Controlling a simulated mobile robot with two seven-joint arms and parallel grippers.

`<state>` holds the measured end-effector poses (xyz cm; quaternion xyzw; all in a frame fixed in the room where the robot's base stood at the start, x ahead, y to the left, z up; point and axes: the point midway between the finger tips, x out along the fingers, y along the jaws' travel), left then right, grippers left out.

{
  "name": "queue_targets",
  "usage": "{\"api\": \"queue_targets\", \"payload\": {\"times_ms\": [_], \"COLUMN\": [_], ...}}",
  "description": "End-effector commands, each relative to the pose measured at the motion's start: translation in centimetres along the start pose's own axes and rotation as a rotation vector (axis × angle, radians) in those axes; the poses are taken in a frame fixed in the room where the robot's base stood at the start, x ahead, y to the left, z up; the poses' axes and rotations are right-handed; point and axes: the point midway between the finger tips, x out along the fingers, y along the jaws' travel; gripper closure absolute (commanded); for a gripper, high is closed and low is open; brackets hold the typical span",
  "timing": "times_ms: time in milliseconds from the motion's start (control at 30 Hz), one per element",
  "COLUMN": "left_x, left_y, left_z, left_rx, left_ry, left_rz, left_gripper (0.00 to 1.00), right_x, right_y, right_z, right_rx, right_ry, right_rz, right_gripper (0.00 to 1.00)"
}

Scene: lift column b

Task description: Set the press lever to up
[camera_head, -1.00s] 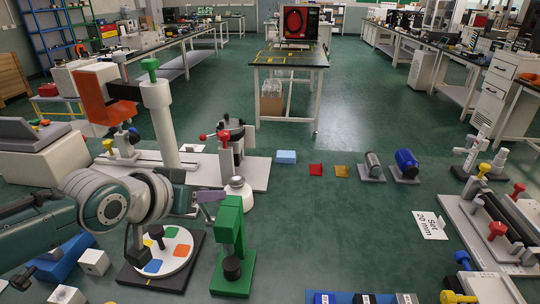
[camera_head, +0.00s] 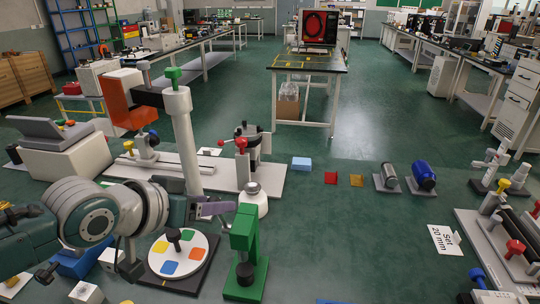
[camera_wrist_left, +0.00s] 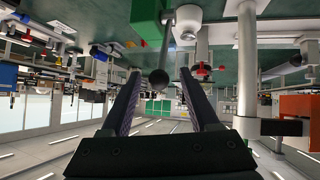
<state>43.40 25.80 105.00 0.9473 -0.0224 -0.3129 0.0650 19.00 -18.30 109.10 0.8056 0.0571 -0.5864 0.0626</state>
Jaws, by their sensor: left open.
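The green press (camera_head: 243,236) stands on its green base, with a dark round part low at its front. It also shows as a green block (camera_wrist_left: 146,20) at the top of the left wrist view. There, a grey lever with a dark ball knob (camera_wrist_left: 159,81) shows beside the block, the knob appearing between my fingers. I cannot tell whether they touch it. In the head view the lever is not clearly visible. My left gripper (camera_head: 222,208) is beside the press's upper left; its fingers (camera_wrist_left: 160,74) are open. My right gripper is not in view.
A white turntable (camera_head: 178,256) with coloured patches lies left of the press, under my left arm. A white round-topped piece (camera_head: 253,200) stands just behind it. A grey column (camera_head: 182,140) with an orange block rises further back.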

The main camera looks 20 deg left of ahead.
Motion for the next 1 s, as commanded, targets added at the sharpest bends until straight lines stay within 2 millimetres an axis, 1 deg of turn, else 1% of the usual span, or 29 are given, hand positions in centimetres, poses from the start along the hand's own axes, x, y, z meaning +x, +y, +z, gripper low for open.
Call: {"api": "queue_targets", "payload": {"times_ms": [33, 100, 200, 300, 433, 667, 767, 867, 967, 1000], "left_x": [-1.2, -2.4, -3.8, -4.8, -5.3, -5.4, -5.2, -4.2, -2.9, -2.5], "left_y": [0.0, 0.0, 0.0, -0.1, 0.0, -0.1, 0.2, 1.9, 5.4, 6.9], "left_z": [-0.2, -0.1, 0.0, 0.0, 0.0, 0.0, 0.3, 2.2, 5.1, 6.3], "left_rx": [0.001, 0.000, 0.001, 0.000, 0.000, 0.000, -0.008, -0.075, -0.236, -0.329], "left_ry": [-0.001, -0.002, -0.002, -0.001, -0.001, 0.000, 0.004, 0.048, 0.156, 0.216], "left_rz": [0.000, 0.001, -0.001, -0.002, -0.001, -0.001, 0.005, 0.056, 0.159, 0.207], "left_gripper": [0.39, 0.39, 0.39, 0.39, 0.39, 0.39, 0.48, 0.59, 0.70, 0.75], "right_x": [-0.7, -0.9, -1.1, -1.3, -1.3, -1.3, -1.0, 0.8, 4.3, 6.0], "right_y": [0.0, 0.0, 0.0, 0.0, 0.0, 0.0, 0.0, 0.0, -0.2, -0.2], "right_z": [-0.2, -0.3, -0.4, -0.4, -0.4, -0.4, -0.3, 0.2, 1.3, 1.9], "right_rx": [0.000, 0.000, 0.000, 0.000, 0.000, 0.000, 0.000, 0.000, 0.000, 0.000], "right_ry": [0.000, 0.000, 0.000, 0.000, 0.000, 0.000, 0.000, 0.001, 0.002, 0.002], "right_rz": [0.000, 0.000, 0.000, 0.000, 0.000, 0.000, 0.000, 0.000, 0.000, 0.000], "right_gripper": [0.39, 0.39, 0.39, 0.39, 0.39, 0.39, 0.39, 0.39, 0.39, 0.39]}}
